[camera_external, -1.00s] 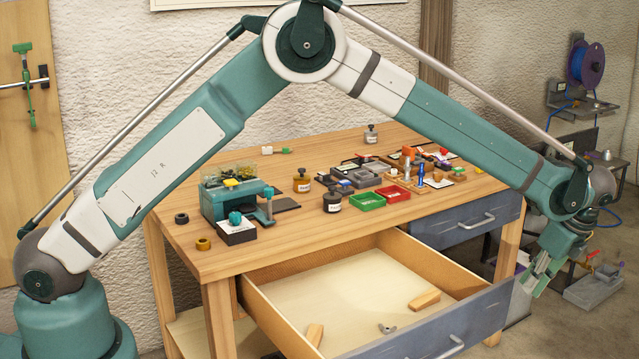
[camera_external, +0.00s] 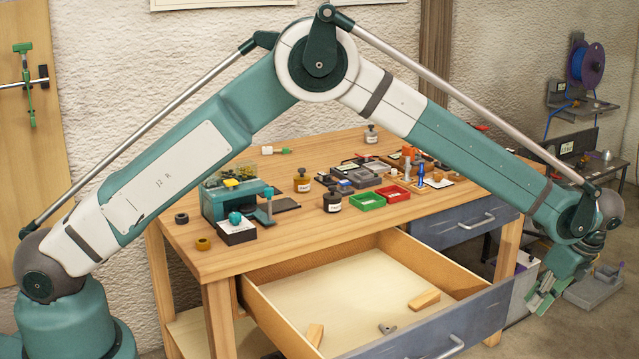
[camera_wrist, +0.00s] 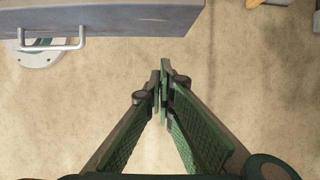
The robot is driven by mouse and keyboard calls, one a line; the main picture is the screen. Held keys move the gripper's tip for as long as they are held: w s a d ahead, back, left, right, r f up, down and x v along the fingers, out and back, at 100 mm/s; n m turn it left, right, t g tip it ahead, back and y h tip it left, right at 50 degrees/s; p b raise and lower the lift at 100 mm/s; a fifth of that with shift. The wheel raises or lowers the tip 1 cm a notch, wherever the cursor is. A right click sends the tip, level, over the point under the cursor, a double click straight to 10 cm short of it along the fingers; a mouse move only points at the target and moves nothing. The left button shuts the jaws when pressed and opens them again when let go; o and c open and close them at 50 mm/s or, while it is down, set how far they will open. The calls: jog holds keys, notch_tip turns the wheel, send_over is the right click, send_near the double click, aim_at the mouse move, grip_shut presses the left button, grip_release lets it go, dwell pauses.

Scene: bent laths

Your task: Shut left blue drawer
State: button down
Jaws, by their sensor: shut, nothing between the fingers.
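The left blue drawer (camera_external: 428,336) is pulled far out of the wooden workbench, with its front toward the lower right and a metal handle on it. Inside lie two wooden blocks (camera_external: 425,299) and a small grey piece (camera_external: 387,328). A second blue drawer (camera_external: 462,224) to the right is closed. My gripper (camera_external: 536,309) is shut and empty, to the right of the open drawer's front and apart from it. In the wrist view my gripper (camera_wrist: 162,80) points at the floor, and a blue-grey drawer front (camera_wrist: 110,17) with its handle (camera_wrist: 50,45) shows at the upper left.
The workbench top (camera_external: 310,240) carries jars, a green bin (camera_external: 366,201), a red bin (camera_external: 393,193) and small tools. A grey device (camera_external: 594,290) stands on the floor behind my gripper. The floor below my gripper is mostly clear.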

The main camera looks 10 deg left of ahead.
jog(key=w+a+f+b, duration=0.2)
jog(key=w+a+f, duration=0.3)
jog(key=f, duration=0.2)
jog(key=shift+f, duration=0.35)
jog(key=shift+w+a, duration=0.1)
dwell(0.4)
send_over(418, 281)
jog(key=w+a, duration=0.3)
jog(key=shift+w+b, duration=0.2)
jog(key=shift+b, duration=0.15)
jog(key=shift+s, duration=0.1)
jog(key=shift+s+d, duration=0.6)
jog(key=shift+d, duration=0.05)
jog(key=shift+s+d, duration=0.85)
jog(key=p+v, duration=0.1)
jog(key=v, duration=0.9)
jog(key=shift+w+a+p, duration=0.15)
jog(key=shift+a+p, duration=0.05)
jog(key=shift+p, duration=0.2)
